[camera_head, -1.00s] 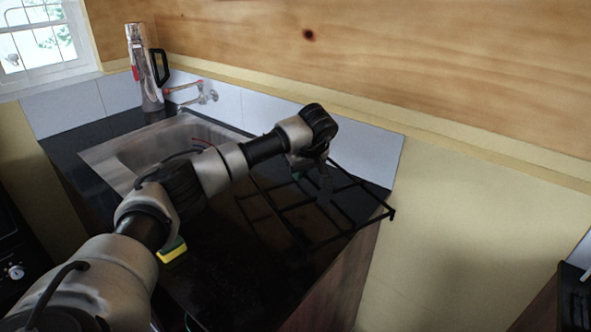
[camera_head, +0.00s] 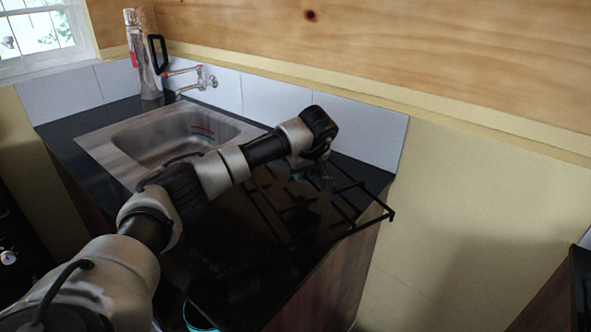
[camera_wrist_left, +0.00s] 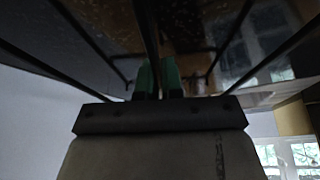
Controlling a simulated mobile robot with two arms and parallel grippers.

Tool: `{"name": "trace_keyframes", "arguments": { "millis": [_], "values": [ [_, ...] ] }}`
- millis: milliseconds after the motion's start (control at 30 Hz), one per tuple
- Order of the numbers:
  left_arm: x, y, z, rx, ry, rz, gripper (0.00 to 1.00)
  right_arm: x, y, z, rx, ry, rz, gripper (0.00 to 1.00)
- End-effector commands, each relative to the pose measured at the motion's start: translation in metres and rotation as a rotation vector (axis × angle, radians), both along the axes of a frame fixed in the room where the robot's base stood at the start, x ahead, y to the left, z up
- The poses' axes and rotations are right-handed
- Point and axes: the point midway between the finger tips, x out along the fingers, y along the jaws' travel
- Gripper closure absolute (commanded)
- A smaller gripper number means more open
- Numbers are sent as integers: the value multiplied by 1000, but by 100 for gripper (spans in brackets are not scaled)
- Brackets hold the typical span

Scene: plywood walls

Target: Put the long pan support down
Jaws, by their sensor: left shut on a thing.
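The long pan support (camera_head: 368,222) is a black wire grid over the dark worktop (camera_head: 215,245), with its right end sticking out past the worktop's right edge. I cannot tell whether it touches the worktop. My left gripper (camera_head: 321,177) is at its far side, mostly hidden by my wrist in the head view. In the left wrist view, the green fingertips (camera_wrist_left: 158,76) are shut on a bar of the pan support (camera_wrist_left: 148,35).
A steel sink (camera_head: 120,150) is set in the worktop to the left. A tall metal flask (camera_head: 144,60) and a wall tap (camera_head: 200,78) stand behind it. A tiled wall (camera_head: 355,130) borders the back. A teal round thing (camera_head: 197,318) shows at the bottom edge.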

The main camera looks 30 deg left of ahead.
Motion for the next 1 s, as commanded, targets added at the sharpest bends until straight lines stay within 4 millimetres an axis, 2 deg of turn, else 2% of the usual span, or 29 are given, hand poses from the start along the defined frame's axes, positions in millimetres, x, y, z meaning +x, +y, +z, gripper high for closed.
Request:
{"name": "trace_keyframes", "arguments": {
  "millis": [867,900,1000],
  "values": [
    [1,0,-10,0,-4,0,100,1,1,-4,2,-2,-1,57],
    [1,0,-10,0,-4,0,92,1,2,-4,2,-2,-1,57],
    [1,0,-10,0,-4,0,77,2,3,-4,4,-2,-2,57]
  ]
}}
